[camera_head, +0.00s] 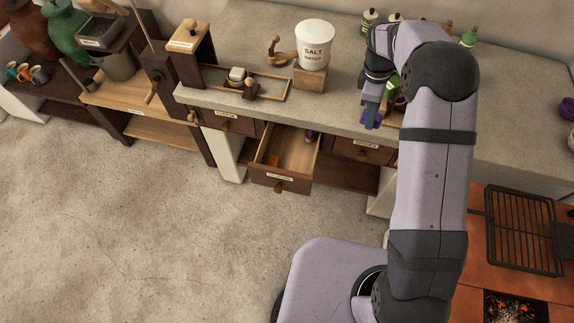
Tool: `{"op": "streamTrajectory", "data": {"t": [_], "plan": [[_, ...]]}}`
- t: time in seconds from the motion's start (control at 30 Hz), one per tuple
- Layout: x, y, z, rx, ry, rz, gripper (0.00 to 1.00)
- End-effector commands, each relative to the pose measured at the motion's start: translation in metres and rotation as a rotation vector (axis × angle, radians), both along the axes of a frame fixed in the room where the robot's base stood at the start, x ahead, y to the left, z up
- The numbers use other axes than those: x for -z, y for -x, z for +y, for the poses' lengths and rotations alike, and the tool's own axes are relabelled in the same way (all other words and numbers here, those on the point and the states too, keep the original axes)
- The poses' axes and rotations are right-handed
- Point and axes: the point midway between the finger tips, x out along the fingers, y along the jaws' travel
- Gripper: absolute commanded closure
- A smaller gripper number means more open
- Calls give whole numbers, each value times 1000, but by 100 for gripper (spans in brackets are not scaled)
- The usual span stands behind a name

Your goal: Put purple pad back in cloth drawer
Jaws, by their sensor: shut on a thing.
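My gripper (373,112) is over the counter's front edge, right of the open drawer, pointing down. The open drawer (281,187) is pulled out below the counter, left of my gripper. Its front label is too small to read surely. Inside lie a small orange piece (272,160) near the front left and a small dark purplish thing (309,136) at the back right.
A shut labelled drawer (363,152) is right of the open one, another (226,122) to its left. A grill rack (524,228) is at the right.

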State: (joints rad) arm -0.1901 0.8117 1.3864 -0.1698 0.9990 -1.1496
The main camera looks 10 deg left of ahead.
Motion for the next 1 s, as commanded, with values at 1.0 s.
{"op": "streamTrajectory", "data": {"t": [1.0], "plan": [[83,80,32,200,0,-2,89]]}}
